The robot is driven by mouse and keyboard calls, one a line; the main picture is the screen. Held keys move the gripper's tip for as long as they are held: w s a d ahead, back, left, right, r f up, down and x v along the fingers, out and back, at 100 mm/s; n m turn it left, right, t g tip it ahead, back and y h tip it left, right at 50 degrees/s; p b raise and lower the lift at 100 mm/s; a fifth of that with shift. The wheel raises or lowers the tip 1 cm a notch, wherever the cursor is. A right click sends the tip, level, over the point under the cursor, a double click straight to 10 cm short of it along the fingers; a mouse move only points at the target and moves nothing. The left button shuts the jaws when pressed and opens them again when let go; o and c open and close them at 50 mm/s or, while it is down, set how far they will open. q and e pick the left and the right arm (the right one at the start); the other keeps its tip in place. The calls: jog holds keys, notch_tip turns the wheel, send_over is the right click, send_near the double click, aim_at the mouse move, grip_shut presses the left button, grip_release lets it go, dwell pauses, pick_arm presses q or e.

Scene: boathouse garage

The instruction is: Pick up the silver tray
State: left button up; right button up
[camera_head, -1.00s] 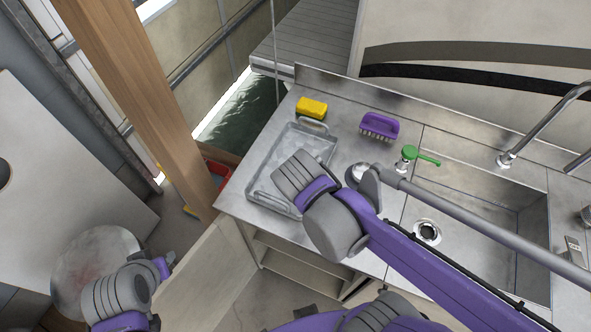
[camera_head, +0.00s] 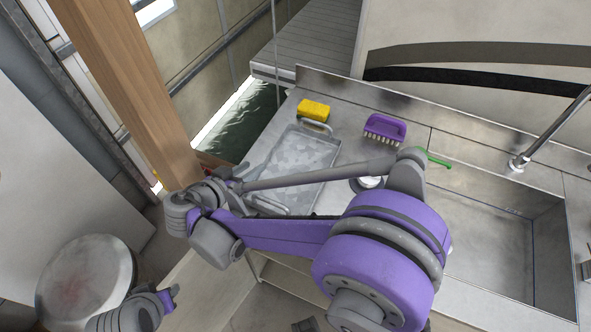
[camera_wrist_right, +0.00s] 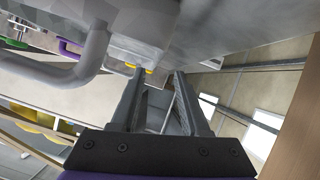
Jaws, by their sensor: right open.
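The silver tray (camera_head: 312,155) lies on the metal counter, with one handle at its far end and one at its near end. My right gripper (camera_head: 238,172) is by the tray's left, near side, and my right arm hides part of the near end. In the right wrist view the gripper (camera_wrist_right: 159,71) is open with nothing between its fingers. There the tray's grey underside or edge (camera_wrist_right: 140,22) fills the top, and a curved handle (camera_wrist_right: 75,72) is left of the fingers. My left gripper (camera_head: 168,298) is low at the left, away from the tray; its jaws are unclear.
A yellow sponge (camera_head: 313,110) stands just beyond the tray, and a purple brush (camera_head: 384,130) to its right. A sink (camera_head: 490,240) with a tap (camera_head: 545,135) is further right. A wooden post (camera_head: 130,90) stands left of the counter. A round-topped stool (camera_head: 85,280) is lower left.

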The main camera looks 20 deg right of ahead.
aim_at(264, 162)
jog(key=x, duration=0.6)
jog(key=shift+s+d, duration=0.15)
jog(key=shift+d, duration=0.05)
grip_shut()
jog(key=shift+r, duration=0.1)
dwell(1.1)
